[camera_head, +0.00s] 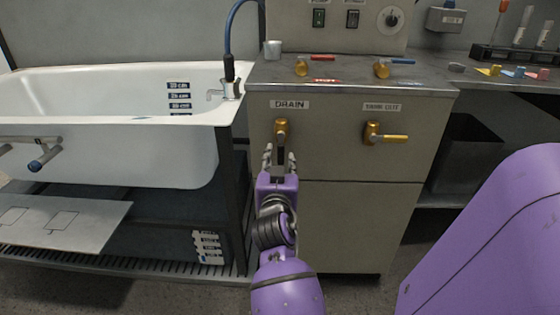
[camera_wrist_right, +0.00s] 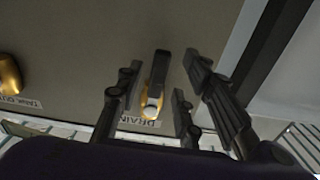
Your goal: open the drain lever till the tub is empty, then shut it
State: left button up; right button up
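The drain lever (camera_head: 281,127) is brass and sits under the DRAIN label (camera_head: 290,104) on the grey cabinet front. Its handle points straight down. In the right wrist view the lever (camera_wrist_right: 155,85) lies between the spread fingers, with a gap on both sides. The white tub (camera_head: 110,155) stands at the left, with depth labels (camera_head: 179,98) on its inner wall. I cannot tell whether it holds water. My left gripper is not in view.
A second brass lever (camera_head: 388,136), labelled TANK OUT, points right on the same cabinet. Brass valves (camera_head: 302,68) and a white cup (camera_head: 272,50) are on the worktop (camera_head: 350,82). A dark frame post (camera_head: 237,200) stands between tub and cabinet. A black bin (camera_head: 465,155) stands right.

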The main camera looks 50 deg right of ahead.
jog(key=v, duration=0.7)
dwell(7.3)
